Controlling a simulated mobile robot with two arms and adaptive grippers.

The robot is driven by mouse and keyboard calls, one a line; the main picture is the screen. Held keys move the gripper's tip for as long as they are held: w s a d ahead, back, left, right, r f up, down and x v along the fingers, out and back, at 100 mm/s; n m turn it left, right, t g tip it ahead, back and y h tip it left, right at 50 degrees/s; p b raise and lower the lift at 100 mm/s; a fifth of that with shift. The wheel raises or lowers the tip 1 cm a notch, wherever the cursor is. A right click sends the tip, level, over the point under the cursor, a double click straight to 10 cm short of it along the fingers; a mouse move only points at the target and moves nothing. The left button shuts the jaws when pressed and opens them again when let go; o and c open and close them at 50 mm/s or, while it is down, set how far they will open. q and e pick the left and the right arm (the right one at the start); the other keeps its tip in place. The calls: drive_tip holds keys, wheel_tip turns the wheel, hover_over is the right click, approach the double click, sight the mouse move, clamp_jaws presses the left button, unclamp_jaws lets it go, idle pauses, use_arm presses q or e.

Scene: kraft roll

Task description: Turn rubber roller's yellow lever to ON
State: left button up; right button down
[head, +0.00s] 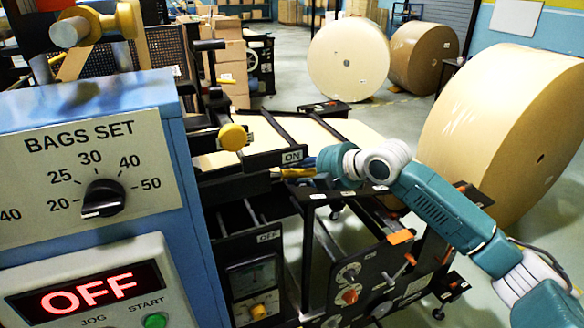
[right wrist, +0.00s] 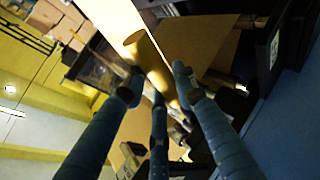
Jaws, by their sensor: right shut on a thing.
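The yellow lever (head: 291,172) sticks out sideways just below the ON label (head: 291,156) on the black machine frame. The OFF label (head: 268,236) is lower on the same frame. My right gripper (head: 316,166) comes in from the right and is shut on the lever's handle. In the right wrist view the yellow handle (right wrist: 148,56) lies between the dark fingers of the gripper (right wrist: 158,84). The fingers hide part of the lever, and its pivot is hard to make out. My left gripper is not in view.
A blue control cabinet (head: 90,97) with a BAGS SET dial and a red OFF display fills the left. A round yellow knob (head: 233,136) sits close to the lever. Large paper rolls (head: 506,125) stand behind my right arm. Open floor lies at the back.

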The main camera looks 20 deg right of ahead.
drive_tip(key=shift+r+n+h+p, duration=0.65)
drive_tip(key=shift+r+p, duration=0.7)
drive_tip(key=shift+p, duration=0.4)
drive_tip(key=shift+d, duration=0.1)
drive_tip(key=shift+f, duration=0.1)
drive_tip(key=c, duration=1.4)
unclamp_jaws()
drive_tip(key=shift+s, duration=0.1)
drive_tip(key=shift+v, duration=5.95)
